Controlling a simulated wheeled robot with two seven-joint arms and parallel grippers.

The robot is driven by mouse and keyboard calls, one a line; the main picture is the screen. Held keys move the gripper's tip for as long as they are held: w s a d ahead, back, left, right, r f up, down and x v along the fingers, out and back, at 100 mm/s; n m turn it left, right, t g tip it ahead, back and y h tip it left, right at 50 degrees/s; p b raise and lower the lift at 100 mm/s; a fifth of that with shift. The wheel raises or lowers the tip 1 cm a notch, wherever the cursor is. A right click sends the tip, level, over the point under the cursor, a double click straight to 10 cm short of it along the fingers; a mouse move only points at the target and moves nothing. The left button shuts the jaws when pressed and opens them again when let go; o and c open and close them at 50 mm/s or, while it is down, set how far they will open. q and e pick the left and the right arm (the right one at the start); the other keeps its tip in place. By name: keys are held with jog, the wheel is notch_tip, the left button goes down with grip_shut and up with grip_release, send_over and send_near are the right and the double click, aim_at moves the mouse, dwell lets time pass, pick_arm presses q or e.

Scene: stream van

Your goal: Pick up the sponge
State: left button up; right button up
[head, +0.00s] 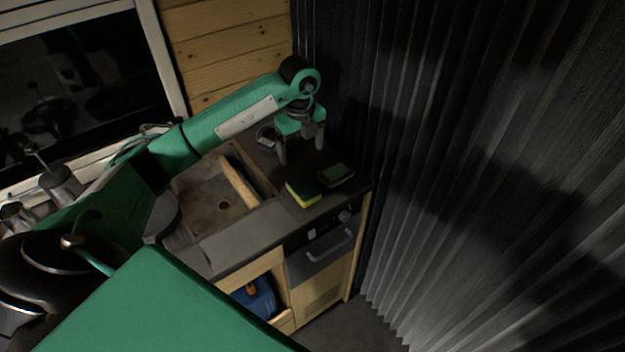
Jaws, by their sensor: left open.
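The sponge (302,193), green on top with a yellow side, lies on the dark counter near its front edge, right of the sink. My left gripper (301,156) is above the back of the counter, pointing down, with its two fingers apart and nothing between them. It is behind and above the sponge, not touching it. My right gripper is not in the head view.
A dark green dish-like item (336,175) lies right of the sponge. The sink (212,205) is to the left, with a wooden board (238,181) across it. A pleated dark curtain (450,150) closes off the right side. An oven front (325,250) is below the counter.

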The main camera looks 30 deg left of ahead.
pick_arm(q)
jog(key=p, duration=0.2)
send_over(304, 185)
jog(key=f, duration=0.5)
jog(key=shift+s+a+f, duration=0.3)
jog(key=shift+s, duration=0.05)
jog(key=shift+w+f, duration=0.2)
jog(key=shift+f, duration=0.8)
jog(key=shift+d+f+p, duration=0.1)
jog(key=shift+f+p, duration=0.2)
jog(key=shift+p, duration=0.25)
jog(key=f+p, duration=0.1)
jog(key=f, duration=0.1)
jog(key=f+p, duration=0.1)
jog(key=f, duration=0.1)
jog(key=shift+w+d+f, duration=0.1)
jog(key=shift+d+f, duration=0.05)
jog(key=shift+d, duration=0.05)
jog(key=shift+f, duration=0.2)
jog(key=c, duration=1.1)
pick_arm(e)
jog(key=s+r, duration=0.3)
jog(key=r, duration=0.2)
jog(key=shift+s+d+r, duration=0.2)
pick_arm(q)
jog(key=shift+c, duration=0.2)
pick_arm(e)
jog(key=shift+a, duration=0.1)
